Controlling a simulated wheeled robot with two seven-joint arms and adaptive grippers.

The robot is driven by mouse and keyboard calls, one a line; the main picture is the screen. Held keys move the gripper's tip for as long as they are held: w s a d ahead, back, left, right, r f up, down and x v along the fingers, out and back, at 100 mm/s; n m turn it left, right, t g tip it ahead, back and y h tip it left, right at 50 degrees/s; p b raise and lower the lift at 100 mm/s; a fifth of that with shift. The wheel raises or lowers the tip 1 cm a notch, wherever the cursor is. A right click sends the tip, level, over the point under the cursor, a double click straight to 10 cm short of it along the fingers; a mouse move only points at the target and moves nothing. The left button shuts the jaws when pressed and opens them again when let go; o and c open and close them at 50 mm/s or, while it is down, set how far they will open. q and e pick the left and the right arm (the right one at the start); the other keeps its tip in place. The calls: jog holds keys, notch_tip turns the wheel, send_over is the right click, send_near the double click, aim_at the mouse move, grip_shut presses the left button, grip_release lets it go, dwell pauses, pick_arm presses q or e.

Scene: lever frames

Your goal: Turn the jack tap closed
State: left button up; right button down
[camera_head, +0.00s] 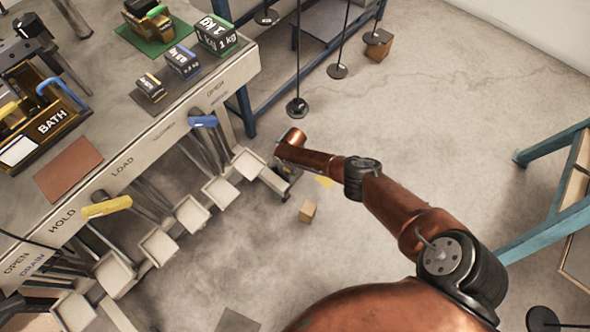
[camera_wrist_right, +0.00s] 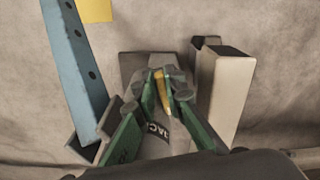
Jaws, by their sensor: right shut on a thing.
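In the right wrist view, the jack tap (camera_wrist_right: 162,92) shows as a narrow yellow handle between the fingers of my right gripper (camera_wrist_right: 160,86). A dark label reading "JAC", partly covered, shows just below it. The green-sided fingers are closed in on the handle from both sides. In the head view, my right arm reaches in from the lower right and my right gripper (camera_head: 287,173) is low, beside the end of the bench's lever row. The tap is hidden there behind the gripper and arm. The handle's exact angle is hard to tell. My left gripper is not in view.
The bench (camera_head: 228,85) runs along the left, with levers ending in pale square pads. In the wrist view, a blue upright (camera_wrist_right: 75,65) stands left and a pale post (camera_wrist_right: 225,88) stands right of the gripper. A small wooden block (camera_head: 307,211) lies on open floor.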

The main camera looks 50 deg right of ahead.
jog(key=shift+a+m, duration=0.1)
jog(key=shift+m, duration=0.6)
jog(key=shift+a+m, duration=0.15)
jog(key=shift+m, duration=0.65)
jog(key=c, duration=2)
grip_release()
notch_tip(320, 180, up, 12)
